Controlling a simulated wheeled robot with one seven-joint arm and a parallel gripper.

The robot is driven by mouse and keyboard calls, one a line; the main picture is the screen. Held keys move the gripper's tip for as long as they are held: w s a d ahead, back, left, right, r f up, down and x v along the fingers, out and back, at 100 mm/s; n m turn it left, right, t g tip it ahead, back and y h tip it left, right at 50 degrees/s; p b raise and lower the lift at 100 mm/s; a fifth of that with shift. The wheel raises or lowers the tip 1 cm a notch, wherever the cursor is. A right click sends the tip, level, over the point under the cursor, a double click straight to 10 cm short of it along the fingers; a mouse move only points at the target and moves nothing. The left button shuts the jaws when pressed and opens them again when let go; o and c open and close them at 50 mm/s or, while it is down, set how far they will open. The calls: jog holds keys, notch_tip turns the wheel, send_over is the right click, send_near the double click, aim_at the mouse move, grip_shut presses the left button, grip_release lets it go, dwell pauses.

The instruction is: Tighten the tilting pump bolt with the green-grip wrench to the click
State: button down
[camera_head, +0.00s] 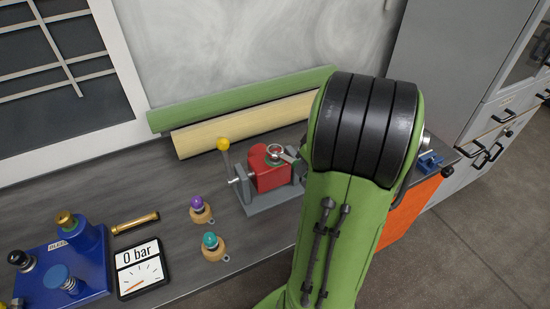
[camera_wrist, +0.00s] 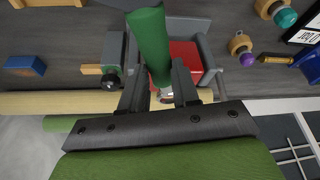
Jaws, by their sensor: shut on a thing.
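The red pump block (camera_head: 266,178) sits in a grey tilting cradle (camera_head: 262,207) on the bench in the head view. A metal ring, seemingly the wrench head (camera_head: 275,151), is at its top; whether it is seated on the bolt cannot be told. In the wrist view, my gripper (camera_wrist: 160,85) is shut on the green grip of the wrench (camera_wrist: 150,38). The red block (camera_wrist: 187,57) shows just behind and right of the grip. The bolt itself is hidden.
A yellow-knobbed lever (camera_head: 223,145) rises at the cradle's left. Purple (camera_head: 197,203) and teal (camera_head: 210,241) knobbed pieces stand left of it. A gauge (camera_head: 140,268) reads 0 bar beside a blue base (camera_head: 75,275). Green (camera_head: 240,100) and cream (camera_head: 240,121) rolls lie behind. A blue item (camera_head: 430,161) is at right.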

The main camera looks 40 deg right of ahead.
jog(key=shift+r+p, duration=2.6)
jog(key=shift+r, duration=0.9)
jog(key=shift+f, duration=0.1)
jog(key=s+r, duration=0.2)
jog(key=s, duration=0.1)
jog(key=s+r+p, duration=0.1)
jog(key=s, duration=0.1)
